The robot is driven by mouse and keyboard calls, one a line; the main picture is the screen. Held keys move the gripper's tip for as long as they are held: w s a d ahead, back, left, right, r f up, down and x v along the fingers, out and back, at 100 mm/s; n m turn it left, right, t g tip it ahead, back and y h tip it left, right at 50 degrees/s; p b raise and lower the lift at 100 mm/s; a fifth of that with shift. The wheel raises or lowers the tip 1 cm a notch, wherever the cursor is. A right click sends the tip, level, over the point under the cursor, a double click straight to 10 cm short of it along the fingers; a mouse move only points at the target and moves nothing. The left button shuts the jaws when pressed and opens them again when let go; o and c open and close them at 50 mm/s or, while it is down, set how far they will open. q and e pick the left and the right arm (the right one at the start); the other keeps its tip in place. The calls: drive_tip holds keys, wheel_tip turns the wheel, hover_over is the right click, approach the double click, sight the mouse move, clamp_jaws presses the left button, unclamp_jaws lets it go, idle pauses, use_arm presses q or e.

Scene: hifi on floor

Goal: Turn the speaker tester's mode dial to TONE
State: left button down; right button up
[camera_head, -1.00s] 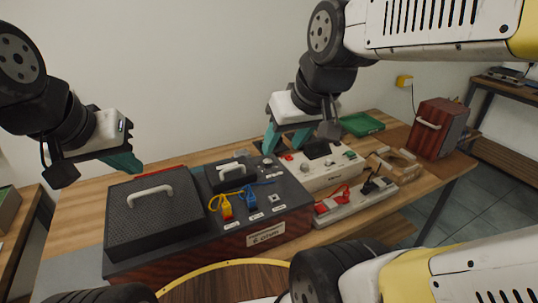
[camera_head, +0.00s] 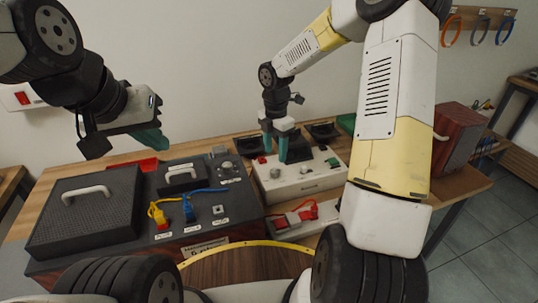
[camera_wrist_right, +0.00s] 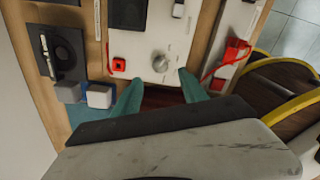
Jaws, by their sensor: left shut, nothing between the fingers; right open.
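A white box (camera_head: 300,186) with a silver round dial (camera_head: 304,170) and a red button (camera_head: 262,160) stands on the bench; its lettering is too small to read. The dial also shows in the right wrist view (camera_wrist_right: 160,62), just beyond and between my right fingertips, with no visible contact. My right gripper (camera_head: 276,150) is open, pointing down over the back left part of the white box. My left gripper (camera_head: 150,142) is shut and empty, raised above the back of the dark speaker box (camera_head: 130,235).
The dark box carries a black lid (camera_head: 85,205) with a white handle, yellow and blue plugs, and a knob (camera_head: 227,168). A box with red clips (camera_head: 296,218) lies in front of the white box. A reddish wooden box (camera_head: 458,138) stands right. My right arm covers part of the bench.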

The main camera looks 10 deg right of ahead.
sight(275, 170)
wheel_tip(275, 170, down, 8)
drive_tip(key=shift+r, duration=0.15)
idle(0.3)
clamp_jaws()
